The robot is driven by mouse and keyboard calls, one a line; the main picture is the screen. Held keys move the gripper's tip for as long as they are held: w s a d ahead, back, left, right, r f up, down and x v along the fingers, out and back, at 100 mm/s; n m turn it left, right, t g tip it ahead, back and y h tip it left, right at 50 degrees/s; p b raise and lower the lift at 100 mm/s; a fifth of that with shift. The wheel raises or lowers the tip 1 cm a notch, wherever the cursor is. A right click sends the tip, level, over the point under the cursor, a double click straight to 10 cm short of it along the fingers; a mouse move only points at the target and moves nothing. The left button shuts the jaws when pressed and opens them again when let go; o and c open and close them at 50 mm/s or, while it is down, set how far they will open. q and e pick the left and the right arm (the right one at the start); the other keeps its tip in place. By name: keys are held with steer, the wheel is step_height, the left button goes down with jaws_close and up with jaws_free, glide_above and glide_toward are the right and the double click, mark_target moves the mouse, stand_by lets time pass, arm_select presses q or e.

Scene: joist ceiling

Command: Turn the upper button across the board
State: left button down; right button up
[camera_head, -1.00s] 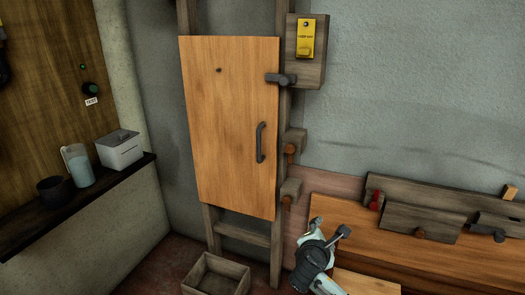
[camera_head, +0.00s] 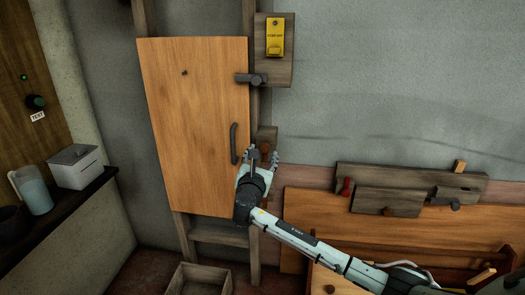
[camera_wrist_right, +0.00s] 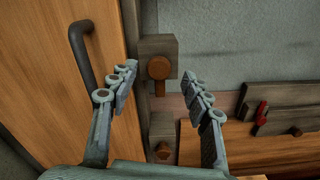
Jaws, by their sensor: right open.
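The wooden board (camera_head: 195,110) with a dark handle (camera_head: 233,143) hangs upright on a timber frame. A dark grey turn button (camera_head: 250,79) lies level over the board's upper right edge. Below it, right of the board, a brown turn button (camera_head: 265,148) on a wooden block shows between my fingers; in the right wrist view this brown button (camera_wrist_right: 159,68) hangs pointing down. A lower brown button (camera_wrist_right: 163,151) sits on another block beneath. My right gripper (camera_head: 262,157) is open and empty, its fingertips either side of the middle button; contact cannot be told. My left gripper is out of view.
A yellow switch plate (camera_head: 275,37) is on a block above right. A bench with wooden pieces (camera_head: 389,201) and a red part (camera_head: 346,187) stands at right. An open crate (camera_head: 200,280) is on the floor. A shelf at left holds a jug (camera_head: 33,191) and white box (camera_head: 76,167).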

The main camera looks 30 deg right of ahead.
mark_target(265, 148)
steer(key=shift+x, duration=1.5)
steer(key=shift+c, duration=0.6)
jaws_close()
